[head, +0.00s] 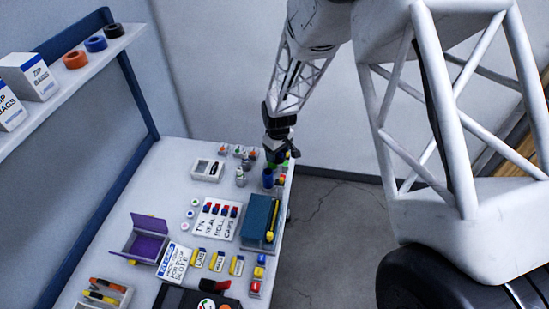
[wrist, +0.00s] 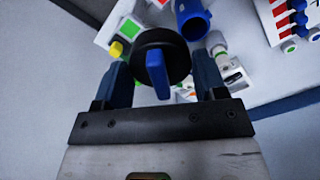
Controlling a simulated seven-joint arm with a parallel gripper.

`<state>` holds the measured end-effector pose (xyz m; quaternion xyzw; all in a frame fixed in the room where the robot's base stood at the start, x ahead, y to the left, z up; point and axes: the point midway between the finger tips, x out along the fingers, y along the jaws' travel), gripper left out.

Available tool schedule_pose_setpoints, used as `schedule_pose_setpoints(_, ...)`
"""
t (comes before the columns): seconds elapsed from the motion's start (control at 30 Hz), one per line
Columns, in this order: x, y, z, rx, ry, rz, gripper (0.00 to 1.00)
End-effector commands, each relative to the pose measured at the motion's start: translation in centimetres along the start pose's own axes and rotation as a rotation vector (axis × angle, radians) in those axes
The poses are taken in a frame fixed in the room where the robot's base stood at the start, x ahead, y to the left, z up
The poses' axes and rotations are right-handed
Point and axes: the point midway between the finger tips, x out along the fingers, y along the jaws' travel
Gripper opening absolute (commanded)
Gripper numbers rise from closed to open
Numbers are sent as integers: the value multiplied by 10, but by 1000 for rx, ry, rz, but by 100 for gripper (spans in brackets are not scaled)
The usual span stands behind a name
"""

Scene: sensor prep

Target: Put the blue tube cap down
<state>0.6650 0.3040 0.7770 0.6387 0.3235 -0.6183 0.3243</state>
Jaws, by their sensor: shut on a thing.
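The blue tube cap (wrist: 156,76) shows in the wrist view as a round black disc with a raised blue bar across it. My gripper (wrist: 163,70) has its two dark fingers on either side of the cap and is shut on it. In the head view my gripper (head: 276,158) is over the far right corner of the bench, just above a blue tube (head: 268,179). The cap is too small to make out there. In the wrist view the open blue tube (wrist: 191,22) stands beyond the cap, slightly to the right.
The bench (head: 180,165) holds a white tray (head: 207,170), small bottles, a cap rack (head: 212,219), a blue box (head: 260,218) and an open purple box (head: 148,243). The bench's right edge is close to my gripper. Bare bench lies left of the white tray.

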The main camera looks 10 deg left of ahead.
Motion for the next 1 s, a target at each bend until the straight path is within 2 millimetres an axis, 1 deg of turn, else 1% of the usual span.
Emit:
schedule_pose_setpoints(0.03,0,12,4,27,3,2,41)
schedule_pose_setpoints(0.17,6,42,13,98,7,6,41)
schedule_pose_setpoints(0.37,28,88,32,218,4,7,41)
schedule_pose_setpoints(0.6,60,141,62,364,-3,5,41)
schedule_pose_setpoints(0.67,69,154,70,401,-5,5,41)
schedule_pose_setpoints(1.0,116,222,124,606,-15,2,41)
